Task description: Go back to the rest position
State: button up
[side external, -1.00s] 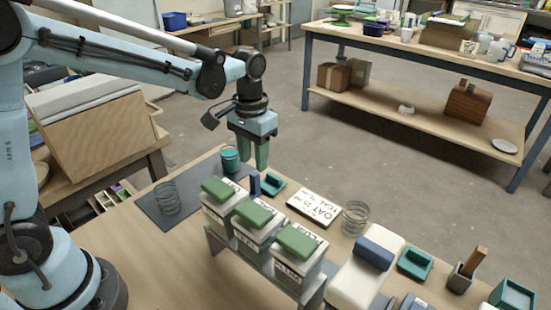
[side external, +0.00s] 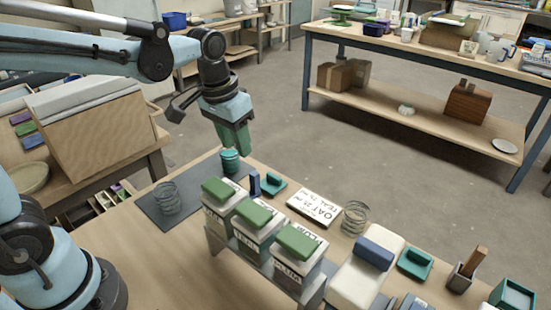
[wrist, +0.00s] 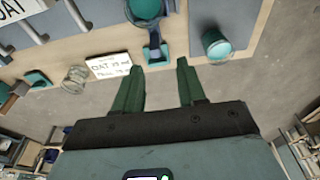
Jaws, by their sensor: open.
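My gripper (side external: 240,154) hangs in the air above the far edge of the workbench, near a teal cup (side external: 230,161). In the wrist view its two green fingers (wrist: 158,66) stand apart with nothing between them. The teal cup (wrist: 217,46) shows to the right of the fingers there, on the dark mat. The side view shows the fingers overlapping, tilted a little from vertical.
Three labelled buckets with green lids (side external: 254,213) stand in a rack. Another coil (side external: 167,197) stands on the grey mat (side external: 150,208).

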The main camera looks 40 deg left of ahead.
jog(key=s+a+t, duration=0.2)
jog(key=s+t, duration=0.2)
jog(key=s, duration=0.3)
jog(key=shift+s+f+t, duration=0.35)
jog(key=shift+s+t, duration=0.05)
jog(key=shift+a, duration=0.1)
dwell(0.6)
